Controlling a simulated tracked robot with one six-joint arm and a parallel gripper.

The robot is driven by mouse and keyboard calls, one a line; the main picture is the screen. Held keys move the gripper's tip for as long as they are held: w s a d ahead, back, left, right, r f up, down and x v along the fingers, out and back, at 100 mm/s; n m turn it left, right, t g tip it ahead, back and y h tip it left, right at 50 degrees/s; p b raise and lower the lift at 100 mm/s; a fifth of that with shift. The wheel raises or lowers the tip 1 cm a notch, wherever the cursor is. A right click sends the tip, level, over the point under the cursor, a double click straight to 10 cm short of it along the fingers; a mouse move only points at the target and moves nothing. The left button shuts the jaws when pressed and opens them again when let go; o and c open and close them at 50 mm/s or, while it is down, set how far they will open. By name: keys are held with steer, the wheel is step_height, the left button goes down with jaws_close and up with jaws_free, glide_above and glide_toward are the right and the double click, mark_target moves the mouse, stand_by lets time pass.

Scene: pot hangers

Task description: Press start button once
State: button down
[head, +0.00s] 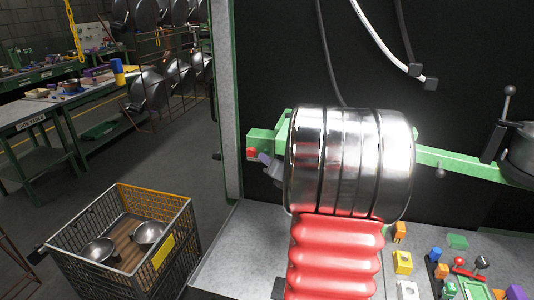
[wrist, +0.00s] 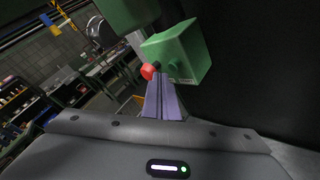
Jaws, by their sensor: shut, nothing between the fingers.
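I cannot tell whether the tips touch either button.
A wire crate (head: 175,245) with metal bowls stands on the floor at the left. Workbenches (head: 60,100) and a rack of pans stand behind.

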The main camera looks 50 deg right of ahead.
steer(key=shift+d, duration=0.1)
steer(key=shift+w+d, duration=0.1)
steer(key=shift+d, duration=0.2)
steer(key=shift+w+d+r, duration=0.1)
steer(key=shift+w+d, duration=0.1)
steer(key=shift+d, duration=0.2)
stand_by(1.2)
steer(key=shift+a, duration=0.1)
steer(key=shift+s+a, duration=0.4)
steer(key=shift+a, duration=0.3)
steer(key=shift+s+a, duration=0.4)
steer(key=shift+a, duration=0.35)
steer(key=shift+s+a, duration=0.35)
steer(key=shift+a, duration=0.35)
steer(key=shift+s+a, duration=0.4)
steer(key=shift+a, duration=0.35)
steer(key=shift+s, duration=0.1)
